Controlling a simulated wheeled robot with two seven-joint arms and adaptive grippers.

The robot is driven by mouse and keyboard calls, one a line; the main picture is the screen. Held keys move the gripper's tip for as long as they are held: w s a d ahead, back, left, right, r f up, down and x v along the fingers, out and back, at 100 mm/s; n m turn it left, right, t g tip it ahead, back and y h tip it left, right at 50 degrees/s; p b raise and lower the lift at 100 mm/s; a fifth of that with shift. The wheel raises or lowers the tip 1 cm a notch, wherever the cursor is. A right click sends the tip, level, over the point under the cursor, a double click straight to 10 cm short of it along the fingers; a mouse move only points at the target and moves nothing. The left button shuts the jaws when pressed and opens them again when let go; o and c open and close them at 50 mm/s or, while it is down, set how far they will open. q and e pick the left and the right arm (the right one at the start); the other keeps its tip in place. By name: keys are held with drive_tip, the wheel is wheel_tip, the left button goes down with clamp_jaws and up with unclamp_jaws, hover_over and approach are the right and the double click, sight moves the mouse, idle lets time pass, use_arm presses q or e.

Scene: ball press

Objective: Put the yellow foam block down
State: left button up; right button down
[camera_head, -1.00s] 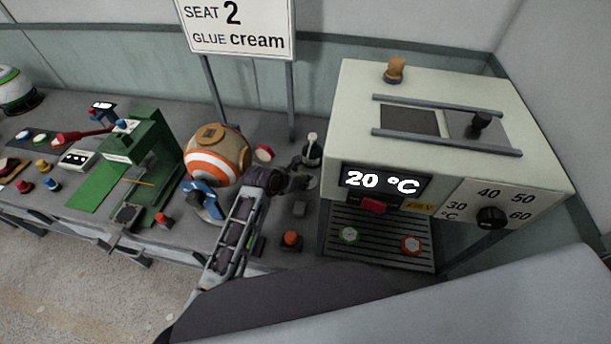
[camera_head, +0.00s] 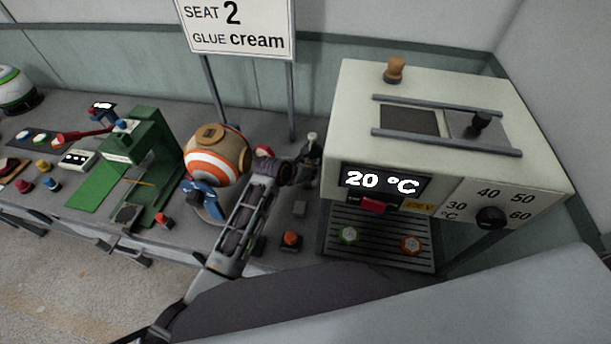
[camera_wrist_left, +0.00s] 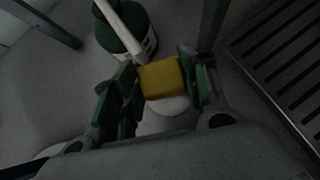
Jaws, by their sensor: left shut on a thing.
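In the left wrist view a yellow foam block (camera_wrist_left: 161,79) sits between the two fingers of my left gripper (camera_wrist_left: 160,84), which is shut on it. Below the block in that picture is a pale rounded thing, partly hidden by the gripper. In the head view my left gripper (camera_head: 303,172) is over the bench, between the orange-and-white ball and the heater box; the foam block cannot be made out there. My right gripper is not in view.
A dark green pot with a white stick (camera_wrist_left: 128,28) stands just beyond the gripper. The heater box (camera_head: 345,120) with its slatted tray (camera_head: 380,222) is to the right. The ball (camera_head: 217,163), a green press (camera_head: 150,150) and a red button (camera_head: 290,239) are nearby.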

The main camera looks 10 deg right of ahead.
use_arm(q)
drive_tip(key=shift+a+f, duration=0.1)
drive_tip(key=shift+f, duration=1.6)
drive_tip(key=shift+f, duration=0.1)
drive_tip(key=o, duration=0.8)
drive_tip(key=shift+p+v, duration=0.4)
drive_tip(key=shift+v, duration=5.75)
